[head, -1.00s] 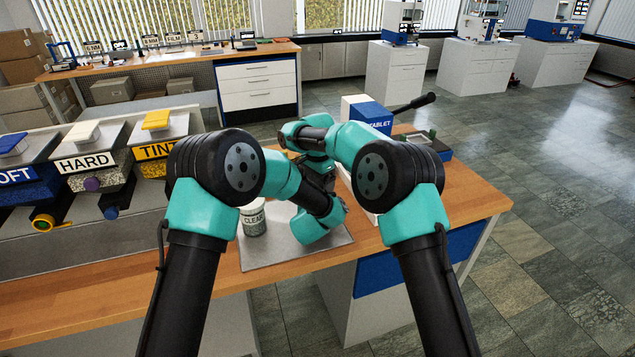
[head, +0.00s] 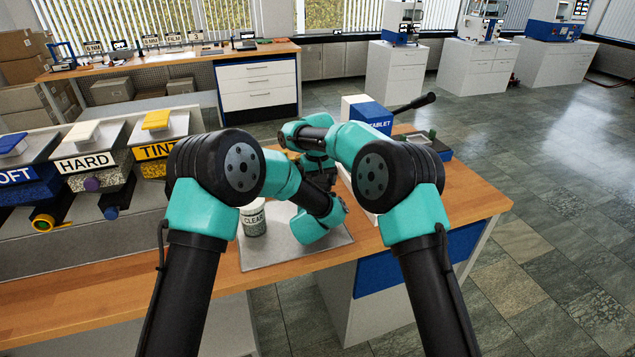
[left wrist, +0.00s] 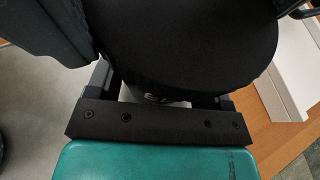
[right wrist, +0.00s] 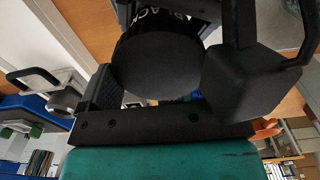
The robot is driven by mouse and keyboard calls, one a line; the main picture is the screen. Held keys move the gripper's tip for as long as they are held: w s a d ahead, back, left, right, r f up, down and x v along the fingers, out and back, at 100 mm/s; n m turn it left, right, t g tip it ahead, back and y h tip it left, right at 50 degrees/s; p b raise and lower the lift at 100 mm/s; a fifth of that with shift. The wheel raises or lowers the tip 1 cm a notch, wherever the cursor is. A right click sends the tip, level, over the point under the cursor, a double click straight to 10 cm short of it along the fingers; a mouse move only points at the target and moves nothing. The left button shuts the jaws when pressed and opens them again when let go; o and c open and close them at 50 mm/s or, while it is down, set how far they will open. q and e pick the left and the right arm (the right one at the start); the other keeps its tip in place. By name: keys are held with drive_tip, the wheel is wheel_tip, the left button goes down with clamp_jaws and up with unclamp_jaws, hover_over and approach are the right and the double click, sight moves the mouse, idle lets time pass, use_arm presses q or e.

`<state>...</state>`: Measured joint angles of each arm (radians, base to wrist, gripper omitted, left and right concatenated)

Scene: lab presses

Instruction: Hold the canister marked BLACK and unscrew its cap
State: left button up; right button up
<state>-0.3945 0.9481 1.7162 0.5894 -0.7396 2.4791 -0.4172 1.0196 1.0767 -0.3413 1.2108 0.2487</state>
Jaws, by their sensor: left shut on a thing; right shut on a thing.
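The canister marked BLACK (right wrist: 154,22) shows in the right wrist view, its white lettering on a dark side. A dark round end (right wrist: 158,66) faces that camera. My left gripper (left wrist: 163,92) is shut on the canister; a broad dark disc fills most of the left wrist view, with a pale strip and partial lettering below it. My right gripper (right wrist: 165,88) is shut on the canister's cap, close to the left fingers. In the head view the arms hide most of the canister and both fingertips. I cannot see whether cap and body are apart.
A canister marked CLEAR (head: 253,219) stands on the grey mat (head: 285,254) close to my left arm. A blue and white TABLET press (head: 372,117) with a lever stands behind. SOFT, HARD (head: 86,163) and TINT (head: 156,152) hoppers are at left.

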drive_tip(key=o, duration=0.7)
drive_tip(key=shift+r, duration=0.15)
drive_tip(key=shift+r, duration=2.15)
drive_tip(key=r+m, duration=0.1)
drive_tip(key=m, duration=0.3)
drive_tip(key=shift+r, duration=0.35)
drive_tip(key=m, duration=0.1)
drive_tip(key=r+m, duration=0.1)
drive_tip(key=m, duration=0.2)
drive_tip(key=shift+r+m, duration=0.35)
drive_tip(key=shift+m, duration=0.05)
